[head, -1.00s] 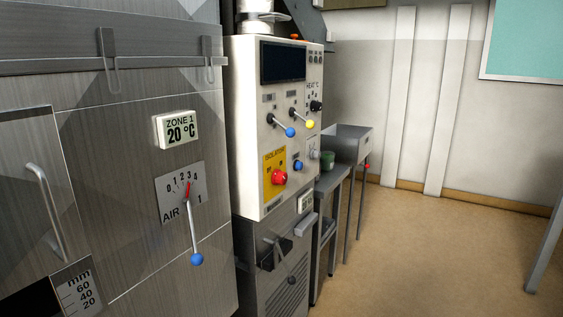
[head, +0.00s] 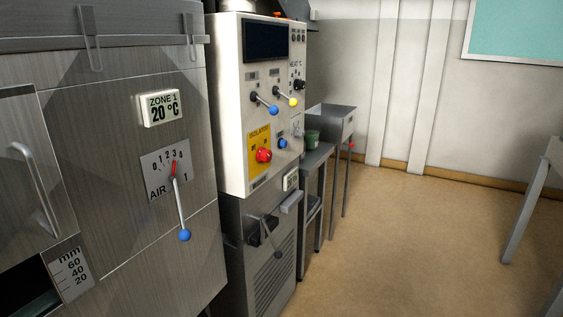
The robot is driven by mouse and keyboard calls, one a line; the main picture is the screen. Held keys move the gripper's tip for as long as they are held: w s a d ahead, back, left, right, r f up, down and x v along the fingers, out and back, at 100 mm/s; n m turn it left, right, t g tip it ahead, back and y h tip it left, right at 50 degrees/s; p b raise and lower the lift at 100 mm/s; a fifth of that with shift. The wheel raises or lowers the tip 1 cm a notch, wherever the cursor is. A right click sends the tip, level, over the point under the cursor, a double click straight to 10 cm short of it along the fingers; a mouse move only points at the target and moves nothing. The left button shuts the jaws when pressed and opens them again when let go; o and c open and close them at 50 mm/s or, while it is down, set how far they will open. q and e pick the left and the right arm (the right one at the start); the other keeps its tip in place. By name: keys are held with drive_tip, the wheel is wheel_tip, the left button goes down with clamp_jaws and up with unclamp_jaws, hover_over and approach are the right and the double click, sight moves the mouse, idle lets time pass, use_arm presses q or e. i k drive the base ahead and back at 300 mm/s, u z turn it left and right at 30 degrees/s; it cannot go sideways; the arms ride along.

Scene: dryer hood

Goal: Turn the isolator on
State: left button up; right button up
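The isolator is a red rotary knob (head: 264,156) on a yellow plate (head: 253,142) marked "ISOLATOR". It is low on the left of the front of a white control panel (head: 232,110). The small lettering beside the knob is too blurred to tell which position it is in. Neither of my grippers is in view, and nothing touches the knob.
A lever with a blue ball (head: 185,235) sticks out from the steel cabinet (head: 110,190) on the left. Blue (head: 273,110) and yellow (head: 293,102) ball levers project above the isolator. A side table with a green cup (head: 312,137) stands behind.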

sight(263, 154)
drive_tip(key=z, duration=0.5)
drive_tip(key=k, duration=1.2)
drive_tip(key=z, duration=0.5)
drive_tip(key=i, duration=1.5)
drive_tip(key=u, duration=1.4)
drive_tip(key=i, duration=0.7)
drive_tip(key=u, duration=0.85)
